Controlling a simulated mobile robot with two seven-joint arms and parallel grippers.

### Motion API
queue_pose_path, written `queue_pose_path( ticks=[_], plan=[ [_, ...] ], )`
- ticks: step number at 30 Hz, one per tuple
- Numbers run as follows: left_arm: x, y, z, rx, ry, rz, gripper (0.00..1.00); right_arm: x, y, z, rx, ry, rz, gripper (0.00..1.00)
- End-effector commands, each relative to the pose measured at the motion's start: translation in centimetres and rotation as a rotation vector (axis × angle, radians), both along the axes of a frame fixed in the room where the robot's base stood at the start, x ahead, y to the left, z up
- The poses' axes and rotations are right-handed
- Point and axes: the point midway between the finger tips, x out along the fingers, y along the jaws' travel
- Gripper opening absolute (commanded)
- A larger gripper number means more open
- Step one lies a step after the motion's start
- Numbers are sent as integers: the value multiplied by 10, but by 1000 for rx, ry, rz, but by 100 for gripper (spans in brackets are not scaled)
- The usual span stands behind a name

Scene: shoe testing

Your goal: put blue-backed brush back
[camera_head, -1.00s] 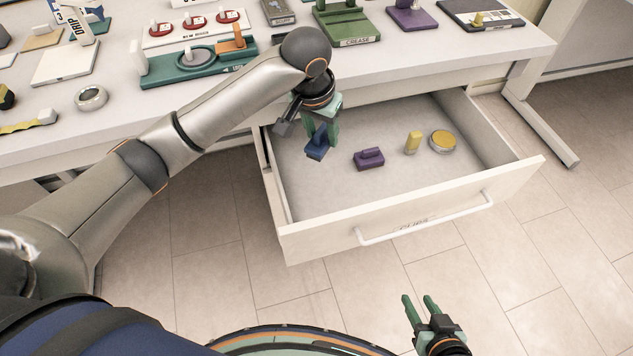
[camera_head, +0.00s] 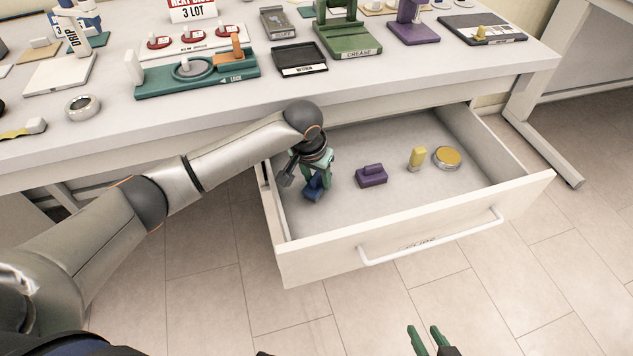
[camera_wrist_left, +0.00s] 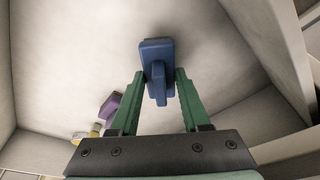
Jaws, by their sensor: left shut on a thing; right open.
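The blue-backed brush (camera_head: 314,190) is at the left side of the open drawer (camera_head: 345,212). My left gripper (camera_head: 317,177) reaches down into the drawer and is shut on the brush. In the left wrist view the blue brush (camera_wrist_left: 157,62) sits between the green fingertips (camera_wrist_left: 159,84), over the pale drawer floor. I cannot tell whether the brush touches the floor. My right gripper (camera_head: 429,338) is open and empty at the bottom edge, in front of the drawer.
A purple brush (camera_head: 371,177), a yellow block (camera_head: 417,158) and a round yellow-topped tin (camera_head: 447,157) lie in the drawer to the right. The table (camera_head: 225,103) above holds a teal fixture, a black tray (camera_head: 299,58) and a green stand (camera_head: 345,35).

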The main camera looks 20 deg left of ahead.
Motion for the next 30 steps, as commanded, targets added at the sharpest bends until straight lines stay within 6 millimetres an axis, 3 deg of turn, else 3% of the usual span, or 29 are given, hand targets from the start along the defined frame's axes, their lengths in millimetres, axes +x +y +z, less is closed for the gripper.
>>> queue_pose_path(
  ticks=[3, 14, 15, 23, 30],
  plan=[
    [3, 2, -11, 1, 0, -3, 0, -1, -2, -7, -3, 3, -2, 45],
    [2, 2, -13, 0, 0, -2, 0, -6, -4, -6, -7, 13, -5, 45],
    [2, 2, -14, 0, 0, -2, 48, -6, -4, -6, -7, 13, -5, 45],
    [2, 2, -14, 0, 0, -2, 76, -5, -4, -5, -7, 8, -3, 45],
    [2, 2, -13, -1, -1, -2, 76, -2, -3, -4, -5, 1, -1, 45]
  ],
)
